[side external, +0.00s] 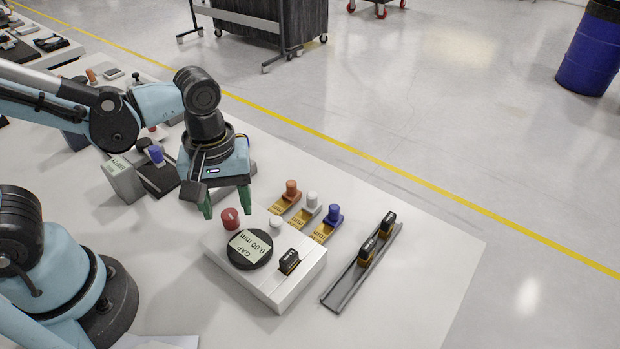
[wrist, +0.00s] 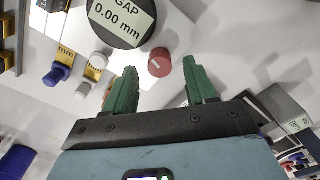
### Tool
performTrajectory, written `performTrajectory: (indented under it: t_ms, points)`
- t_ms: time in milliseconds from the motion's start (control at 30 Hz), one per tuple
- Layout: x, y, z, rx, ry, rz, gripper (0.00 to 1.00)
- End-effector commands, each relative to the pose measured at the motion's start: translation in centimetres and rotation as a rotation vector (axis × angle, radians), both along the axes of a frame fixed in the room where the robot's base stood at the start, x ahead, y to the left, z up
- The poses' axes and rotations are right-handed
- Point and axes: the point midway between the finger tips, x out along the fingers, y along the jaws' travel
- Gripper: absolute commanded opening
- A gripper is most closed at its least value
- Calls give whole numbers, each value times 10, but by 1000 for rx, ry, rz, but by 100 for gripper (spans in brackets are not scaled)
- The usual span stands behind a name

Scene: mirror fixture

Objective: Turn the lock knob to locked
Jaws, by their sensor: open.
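The red knob (side external: 230,218) with a small pale mark on its top stands at the back left corner of the white fixture block (side external: 290,287). The red knob also shows in the wrist view (wrist: 161,61), in line with the space between the fingers. I cannot read any lock label beside it. My gripper (side external: 226,204) is open, its green fingers pointing down just above and behind the knob. In the wrist view, my gripper (wrist: 160,69) is empty, and the fingers look apart from the knob. A round black gauge (side external: 249,250) on the block reads "GAP 0.00 mm".
A white button (side external: 276,223) and a small black-and-yellow block (side external: 289,262) sit on the fixture. Orange (side external: 290,190), white (side external: 311,200) and blue (side external: 333,215) knobbed gauges stand behind it. A grey rail (side external: 348,283) lies right. The table's front right is clear.

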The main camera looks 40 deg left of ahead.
Motion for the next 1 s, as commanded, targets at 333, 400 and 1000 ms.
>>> performTrajectory:
  t_ms: [333,400,1000]
  points:
    - [0,0,-21,0,0,0,56]
    - [0,0,-21,0,0,0,56]
    - [0,0,-22,0,0,0,2]
